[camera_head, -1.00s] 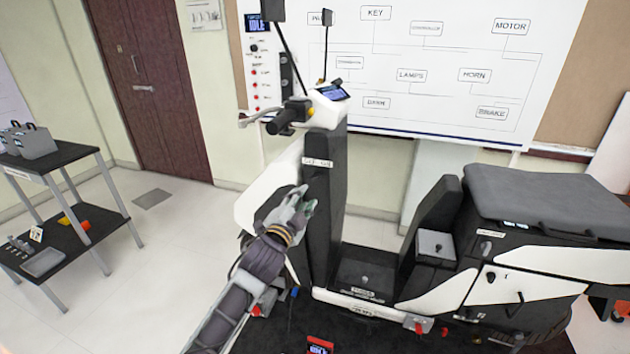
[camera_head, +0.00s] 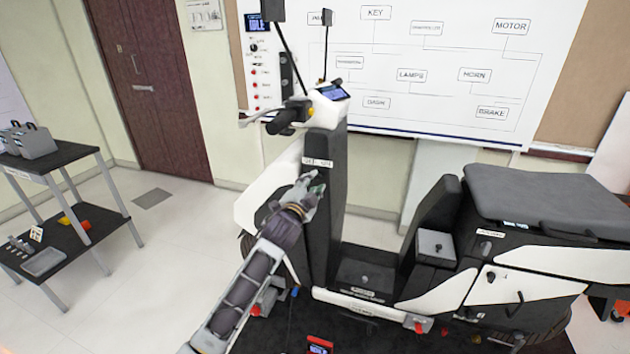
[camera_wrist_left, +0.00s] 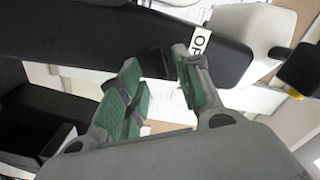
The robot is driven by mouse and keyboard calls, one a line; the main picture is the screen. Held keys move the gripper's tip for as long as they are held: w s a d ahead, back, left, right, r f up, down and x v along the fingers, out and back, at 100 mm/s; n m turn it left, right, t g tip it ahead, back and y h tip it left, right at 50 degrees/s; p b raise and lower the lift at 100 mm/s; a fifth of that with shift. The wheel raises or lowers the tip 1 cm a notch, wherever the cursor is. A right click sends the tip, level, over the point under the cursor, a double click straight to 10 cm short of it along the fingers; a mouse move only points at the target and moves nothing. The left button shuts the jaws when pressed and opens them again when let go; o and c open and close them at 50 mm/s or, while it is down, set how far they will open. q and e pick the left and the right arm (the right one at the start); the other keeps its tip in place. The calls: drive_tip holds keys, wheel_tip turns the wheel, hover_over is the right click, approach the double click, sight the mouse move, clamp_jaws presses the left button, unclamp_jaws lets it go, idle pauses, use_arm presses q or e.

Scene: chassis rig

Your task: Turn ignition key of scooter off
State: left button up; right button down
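The scooter (camera_head: 330,205) stands side-on, with a black front column and a seat at right. A small white label (camera_head: 318,163) is on the column; in the wrist view, part of it (camera_wrist_left: 200,43) shows letters like "OF". My left gripper (camera_head: 317,183) is in front of the column, just below the label. In the wrist view my left gripper (camera_wrist_left: 158,65) has its two green-padded fingers apart. A small dark block (camera_wrist_left: 156,63) shows between the fingertips; I cannot tell whether it is the ignition key. The key is not clearly visible in the head view. My right gripper is out of view.
The handlebar (camera_head: 290,118) and a small display (camera_head: 333,92) are above my gripper. A wiring board (camera_head: 430,55) is behind. The seat (camera_head: 540,195) is at right. A shelf cart (camera_head: 70,155) stands at far left, with open floor between.

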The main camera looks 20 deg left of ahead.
sight(316, 179)
use_arm(q)
drive_tip(key=shift+w+d, duration=0.1)
drive_tip(key=shift+w, duration=1.45)
drive_tip(key=shift+c, duration=0.4)
clamp_jaws()
